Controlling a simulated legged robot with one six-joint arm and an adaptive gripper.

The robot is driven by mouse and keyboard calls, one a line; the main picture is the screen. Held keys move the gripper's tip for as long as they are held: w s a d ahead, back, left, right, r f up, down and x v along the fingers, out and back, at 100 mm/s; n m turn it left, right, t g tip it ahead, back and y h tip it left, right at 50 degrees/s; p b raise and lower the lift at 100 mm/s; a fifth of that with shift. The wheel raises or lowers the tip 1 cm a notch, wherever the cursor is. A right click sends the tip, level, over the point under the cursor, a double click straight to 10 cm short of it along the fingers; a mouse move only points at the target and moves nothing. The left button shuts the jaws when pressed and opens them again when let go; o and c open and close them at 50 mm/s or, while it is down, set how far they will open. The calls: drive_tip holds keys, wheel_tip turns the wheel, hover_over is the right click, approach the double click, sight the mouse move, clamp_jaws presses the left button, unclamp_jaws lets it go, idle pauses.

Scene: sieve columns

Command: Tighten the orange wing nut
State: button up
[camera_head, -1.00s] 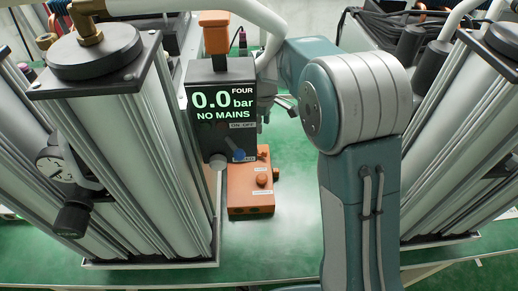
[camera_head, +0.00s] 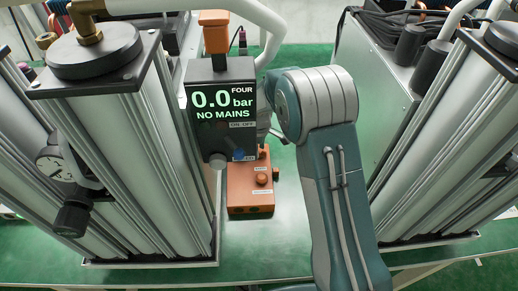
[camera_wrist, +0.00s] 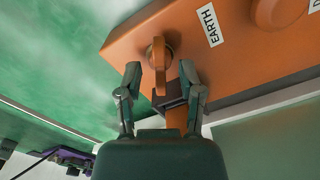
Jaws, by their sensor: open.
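The orange wing nut (camera_wrist: 159,58) stands on an orange box (camera_wrist: 225,70) beside a white EARTH label in the wrist view. One wing points toward my gripper. My gripper (camera_wrist: 160,78) is open, with one finger on each side of the wing nut's near wing. I cannot tell whether either finger touches it. The orange box (camera_head: 249,196) also shows in the head view, below a black display unit. My gripper is hidden in the head view, and I cannot tell the wing nut apart there.
The black display unit (camera_head: 207,120) reads 0.0 bar, NO MAINS. Metal columns (camera_head: 130,150) stand close on the left, and more columns (camera_head: 445,140) stand on the right. A round orange knob (camera_wrist: 279,10) sits past the EARTH label.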

drive_tip(key=shift+f, duration=0.15)
clamp_jaws()
idle(0.4)
drive_tip(key=m, duration=0.5)
drive_tip(key=shift+m, duration=0.4)
drive_tip(key=m, duration=0.5)
drive_tip(key=shift+m, duration=0.3)
